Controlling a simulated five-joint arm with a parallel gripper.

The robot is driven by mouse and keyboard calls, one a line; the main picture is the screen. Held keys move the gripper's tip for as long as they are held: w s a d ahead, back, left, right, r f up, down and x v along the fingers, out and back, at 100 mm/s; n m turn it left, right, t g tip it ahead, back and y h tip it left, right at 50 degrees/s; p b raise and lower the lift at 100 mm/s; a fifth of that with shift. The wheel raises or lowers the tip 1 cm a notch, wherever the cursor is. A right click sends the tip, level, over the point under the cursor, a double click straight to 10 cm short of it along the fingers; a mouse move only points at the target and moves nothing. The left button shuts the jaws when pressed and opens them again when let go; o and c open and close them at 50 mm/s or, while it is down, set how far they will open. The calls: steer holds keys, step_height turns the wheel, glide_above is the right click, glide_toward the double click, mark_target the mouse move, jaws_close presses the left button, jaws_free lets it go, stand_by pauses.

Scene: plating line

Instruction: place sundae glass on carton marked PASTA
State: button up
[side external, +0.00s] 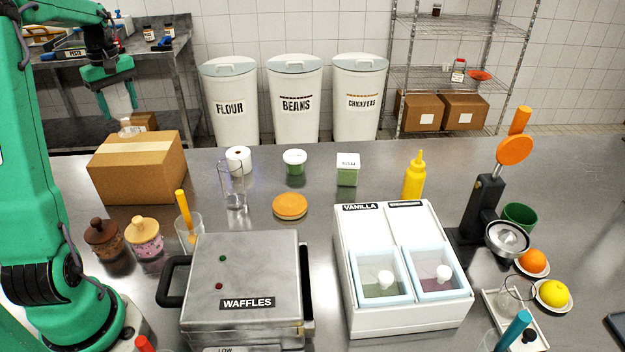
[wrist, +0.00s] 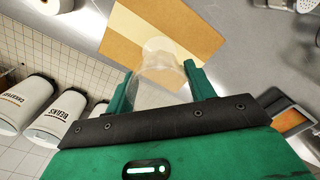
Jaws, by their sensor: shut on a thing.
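My gripper (side external: 120,108) hangs over the back of a large brown cardboard carton (side external: 137,168), at the left of the steel counter. It is shut on a clear sundae glass (side external: 131,126), which shows between both fingers in the wrist view (wrist: 157,62). The carton also shows past the glass in the wrist view (wrist: 135,33), with a paler tape strip along its top. No PASTA marking shows on its visible faces. The glass overlaps the carton's back edge in the side view; I cannot tell whether it touches the top.
The waffle maker (side external: 245,275) and white ice-cream unit (side external: 400,310) fill the front middle.

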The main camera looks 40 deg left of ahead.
mark_target(123, 118)
steer(key=shift+a+f, duration=0.1)
steer(key=shift+a, duration=0.05)
steer(key=shift+f, duration=1.95)
steer(key=shift+f, duration=0.1)
steer(key=o, duration=1.2)
step_height(123, 118, up, 12)
steer(key=shift+r, duration=0.15)
